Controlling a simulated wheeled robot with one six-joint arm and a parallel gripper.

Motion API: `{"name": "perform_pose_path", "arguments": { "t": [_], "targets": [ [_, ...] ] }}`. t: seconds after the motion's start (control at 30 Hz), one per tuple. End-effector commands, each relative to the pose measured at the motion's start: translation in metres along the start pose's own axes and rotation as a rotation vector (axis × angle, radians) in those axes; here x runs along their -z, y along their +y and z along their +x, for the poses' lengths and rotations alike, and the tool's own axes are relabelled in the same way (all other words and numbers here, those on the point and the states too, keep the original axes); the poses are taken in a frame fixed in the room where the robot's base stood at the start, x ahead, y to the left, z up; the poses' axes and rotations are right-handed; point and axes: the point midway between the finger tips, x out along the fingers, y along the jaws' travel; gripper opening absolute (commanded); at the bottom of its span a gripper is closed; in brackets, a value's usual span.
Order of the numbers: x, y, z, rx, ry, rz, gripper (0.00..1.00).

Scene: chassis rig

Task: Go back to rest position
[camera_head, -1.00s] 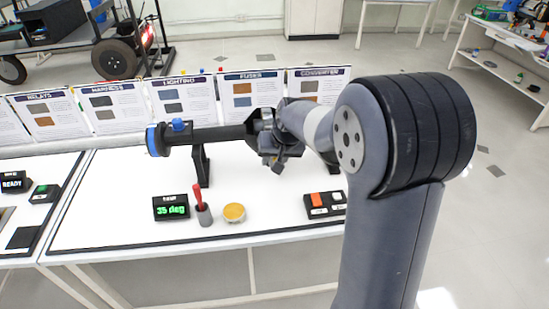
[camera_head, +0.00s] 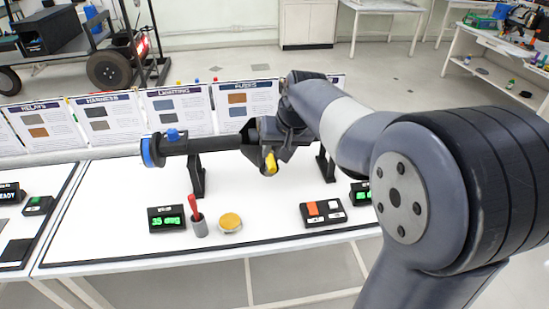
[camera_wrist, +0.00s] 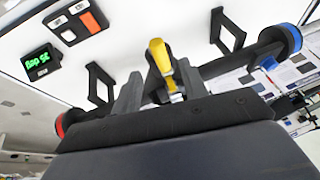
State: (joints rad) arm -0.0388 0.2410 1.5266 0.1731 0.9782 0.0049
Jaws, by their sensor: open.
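My gripper (camera_head: 268,143) is at the dark shaft (camera_head: 215,141) above the white bench. In the wrist view my gripper (camera_wrist: 160,85) has its two dark fingers apart, one on each side of a yellow lever (camera_wrist: 160,57). The yellow lever also shows below my gripper in the head view (camera_head: 271,163). Whether the fingers touch it I cannot tell. The shaft has a blue ring (camera_head: 152,150) at its left end and rests on black stands (camera_head: 197,176). The wrist view also shows a red ring (camera_wrist: 60,125) at its other end.
Posters (camera_head: 179,110) line the back. My arm hides the bench's right part.

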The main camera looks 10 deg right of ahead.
Motion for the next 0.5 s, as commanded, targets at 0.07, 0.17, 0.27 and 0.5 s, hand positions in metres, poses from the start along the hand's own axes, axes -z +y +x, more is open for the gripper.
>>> {"name": "perform_pose_path", "arguments": {
  "t": [0.07,0.17,0.27,0.5],
  "targets": [
    [0.0001,0.0001,-0.006,0.0,0.001,0.0,0.41],
    [0.0,0.0002,-0.0083,0.0,0.001,0.0,0.41],
    [0.0,0.0002,-0.0084,-0.001,0.0,0.0,0.41],
    [-0.0002,0.0001,-0.0053,0.0,-0.001,0.0,0.41]
  ]
}}
